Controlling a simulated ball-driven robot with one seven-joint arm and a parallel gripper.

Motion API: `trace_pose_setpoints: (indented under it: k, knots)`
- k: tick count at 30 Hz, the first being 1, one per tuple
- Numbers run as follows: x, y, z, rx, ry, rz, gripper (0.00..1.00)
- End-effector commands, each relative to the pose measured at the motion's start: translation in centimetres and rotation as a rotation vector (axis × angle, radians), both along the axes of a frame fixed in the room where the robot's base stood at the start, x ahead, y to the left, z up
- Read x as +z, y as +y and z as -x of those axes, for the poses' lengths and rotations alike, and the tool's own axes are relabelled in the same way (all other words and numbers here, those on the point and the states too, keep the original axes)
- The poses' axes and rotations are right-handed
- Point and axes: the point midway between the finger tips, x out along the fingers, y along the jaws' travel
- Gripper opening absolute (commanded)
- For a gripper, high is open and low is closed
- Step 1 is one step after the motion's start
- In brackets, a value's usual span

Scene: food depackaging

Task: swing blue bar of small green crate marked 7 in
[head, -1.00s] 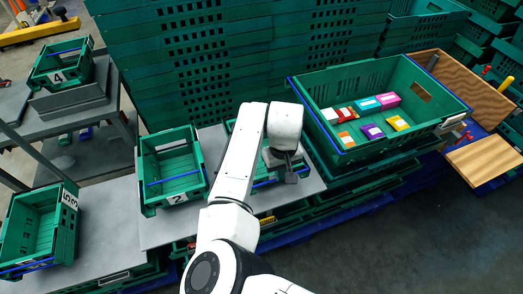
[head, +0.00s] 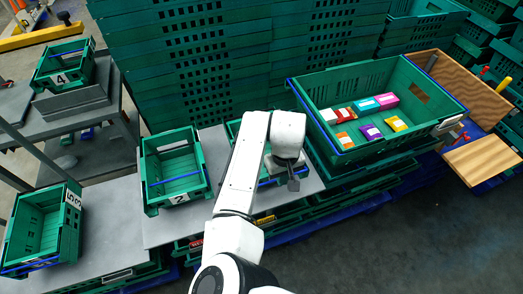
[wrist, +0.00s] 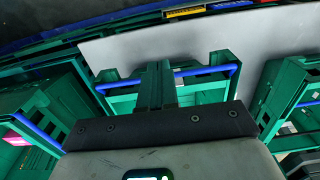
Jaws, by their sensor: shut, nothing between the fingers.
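A small green crate (head: 236,127) stands on the grey table behind my arm, mostly hidden; no number on it is legible. In the wrist view, a small green crate (wrist: 206,96) with a blue bar (wrist: 210,71) across its near side lies under my gripper. My gripper (head: 293,183) is shut and empty, pointing down at that crate's front right part. In the wrist view my gripper (wrist: 157,68) shows its dark fingers together, overlapping the middle of the blue bar. I cannot tell whether they touch it.
A large green crate (head: 415,72) with several coloured boxes stands at the right. A small crate marked 2 (head: 148,165) is left of my arm, others marked 3 or 5 (head: 73,200) and 4 (head: 60,78) further left. Tall stacked green crates (head: 190,70) stand behind.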

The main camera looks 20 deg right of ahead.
Motion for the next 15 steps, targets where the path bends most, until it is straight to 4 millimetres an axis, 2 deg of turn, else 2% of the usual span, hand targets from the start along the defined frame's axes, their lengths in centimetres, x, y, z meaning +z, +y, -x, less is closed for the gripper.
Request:
trace_pose_setpoints:
  k: [6,15]
  knots:
    - [0.13,-0.04,0.77,0.001,0.001,0.002,0.0]
    - [0.01,-0.06,0.83,0.0,0.0,0.001,0.0]
